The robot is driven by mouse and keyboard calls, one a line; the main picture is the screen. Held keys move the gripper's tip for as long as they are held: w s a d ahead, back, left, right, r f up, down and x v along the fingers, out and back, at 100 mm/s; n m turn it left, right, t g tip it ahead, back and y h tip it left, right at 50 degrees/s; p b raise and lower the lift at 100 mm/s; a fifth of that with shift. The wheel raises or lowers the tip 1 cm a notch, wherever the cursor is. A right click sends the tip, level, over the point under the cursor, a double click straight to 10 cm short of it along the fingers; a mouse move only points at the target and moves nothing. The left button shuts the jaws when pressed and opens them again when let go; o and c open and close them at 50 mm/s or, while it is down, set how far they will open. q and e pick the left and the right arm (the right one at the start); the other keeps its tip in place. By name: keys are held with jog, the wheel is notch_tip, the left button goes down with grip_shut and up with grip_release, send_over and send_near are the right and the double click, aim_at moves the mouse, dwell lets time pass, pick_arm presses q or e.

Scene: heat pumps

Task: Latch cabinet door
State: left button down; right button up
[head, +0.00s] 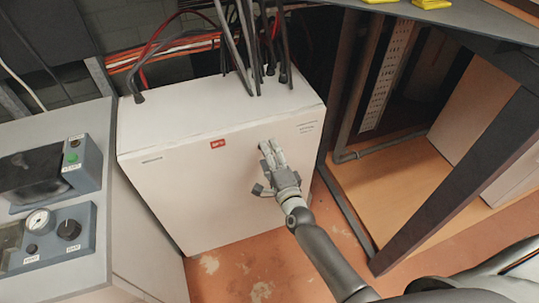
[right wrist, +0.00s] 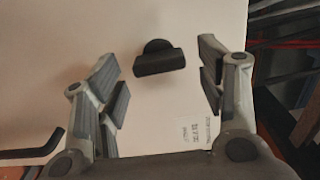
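The white cabinet (head: 205,185) stands on the floor, and its front door appears closed against the body. A black latch handle (right wrist: 158,60) on a round base sits on the pale panel in the right wrist view. My right gripper (head: 266,171) is at the right half of the cabinet front in the head view and hides the latch there. In the right wrist view, the right gripper (right wrist: 160,82) is open, its two fingers spread on either side of the latch handle. I see no contact with the handle. My left gripper is not in view.
A grey control console (head: 55,195) with a gauge and buttons stands left of the cabinet. Black cables (head: 250,50) run into the cabinet top. A table frame (head: 460,175) stands at the right. Bare reddish floor (head: 250,270) lies in front.

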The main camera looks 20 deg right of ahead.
jog(key=shift+s, duration=0.1)
jog(key=s, duration=1.2)
jog(key=shift+d, duration=0.2)
jog(key=shift+w, duration=0.1)
jog(key=s+f+n+g+y, duration=0.1)
jog(key=s+f+n+g, duration=0.4)
jog(key=f, duration=0.9)
jog(key=s+f+n+g, duration=0.3)
jog(key=s+f+n, duration=0.35)
jog(key=f, duration=0.65)
jog(key=s+d+f+n+g+p, duration=0.1)
jog(key=s+f+n+g, duration=0.3)
jog(key=s+f, duration=0.7)
jog(key=s+d+g, duration=0.1)
jog(key=s, duration=0.2)
jog(key=shift+s+f+n+h, duration=0.3)
jog(key=shift+s+f+n, duration=0.05)
jog(key=shift+f, duration=0.05)
jog(key=s+d+f+n+g, duration=0.1)
jog(key=s, duration=0.3)
jog(key=s+d+f+n+g, duration=0.1)
jog(key=s, duration=0.3)
jog(key=s+d+f+n+g+h, duration=0.1)
jog(key=s+f+n+g, duration=0.1)
jog(key=s, duration=0.2)
jog(key=shift+s+d+f, duration=0.1)
jog(key=shift+s+d, duration=0.1)
jog(key=shift+s, duration=0.05)
jog(key=shift+c, duration=0.5)
